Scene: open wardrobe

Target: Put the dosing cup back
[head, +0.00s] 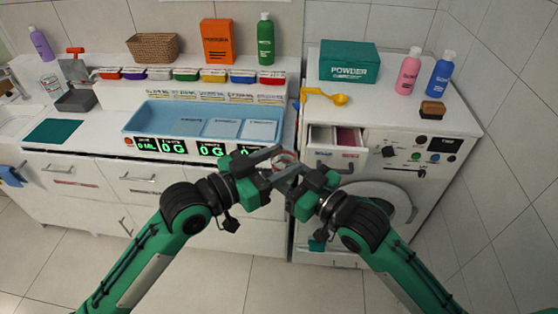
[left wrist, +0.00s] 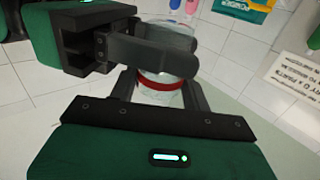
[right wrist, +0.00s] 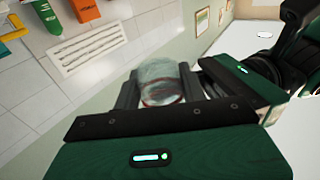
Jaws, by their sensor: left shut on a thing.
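The dosing cup (head: 285,159) is a small clear cup with a red band. It is held up in front of the counter, between my two grippers. My left gripper (head: 270,165) is shut on it; in the left wrist view the cup (left wrist: 161,66) sits between the fingers. My right gripper (head: 292,176) meets it from the other side. In the right wrist view its fingers lie on both sides of the cup (right wrist: 160,82); whether they grip it is unclear. The washing machine (head: 440,160) has its detergent drawer (head: 320,137) pulled out.
A blue tray (head: 150,122) with green-lit displays is on the left counter, below a row of coloured-lid containers. A green powder box (head: 348,62), a yellow scoop (head: 328,97), pink (head: 408,72) and blue (head: 440,75) bottles and a brown block (head: 432,110) stand on the machine.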

